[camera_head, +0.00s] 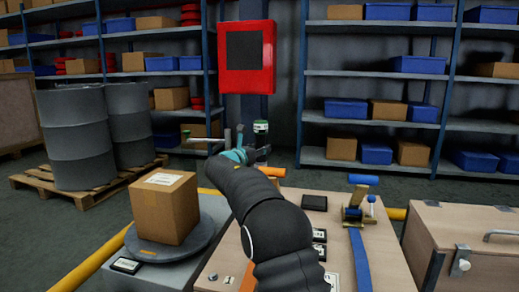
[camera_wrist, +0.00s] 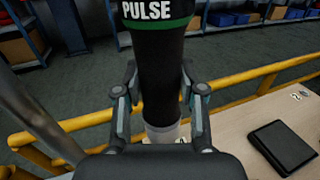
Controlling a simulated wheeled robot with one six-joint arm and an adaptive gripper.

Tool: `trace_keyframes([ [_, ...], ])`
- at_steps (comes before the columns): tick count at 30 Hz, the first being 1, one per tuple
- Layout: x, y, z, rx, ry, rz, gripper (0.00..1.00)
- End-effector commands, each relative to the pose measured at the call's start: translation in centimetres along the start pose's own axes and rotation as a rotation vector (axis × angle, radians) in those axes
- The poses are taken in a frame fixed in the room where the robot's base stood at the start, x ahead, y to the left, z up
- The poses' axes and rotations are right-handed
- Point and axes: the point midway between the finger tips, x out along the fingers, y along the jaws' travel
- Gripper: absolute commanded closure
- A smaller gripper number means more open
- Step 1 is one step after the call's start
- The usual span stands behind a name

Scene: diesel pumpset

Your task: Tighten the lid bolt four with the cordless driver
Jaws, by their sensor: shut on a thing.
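My gripper (camera_head: 256,150) is in the middle of the head view, past the back part of the bench. In the wrist view my gripper (camera_wrist: 159,78) is shut around an upright black cylinder with a green band and the word PULSE, which appears to be the cordless driver (camera_wrist: 160,50). The driver's dark top with a pale band also shows in the head view (camera_head: 261,128). Its lower end is pale grey in the wrist view and partly hidden by my gripper. I cannot make out lid bolt four or any lid bolts in either view.
A wooden-topped bench (camera_head: 375,262) carries a black flat box (camera_head: 314,202) and a blue-handled brass fitting (camera_head: 358,213). A carton (camera_head: 163,210) sits on a round grey plate at left. A latched chest (camera_head: 470,225) stands right. Yellow rails (camera_wrist: 85,122) run behind the bench.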

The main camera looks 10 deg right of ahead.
Motion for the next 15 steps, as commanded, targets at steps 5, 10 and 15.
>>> trace_keyframes([
  [5,0.1,0.0,-0.4,-0.005,0.006,-0.002,1.0],
  [10,0.1,0.0,0.4,-0.004,0.006,-0.002,1.0],
  [15,0.1,0.0,1.6,-0.002,0.003,-0.001,1.0],
])
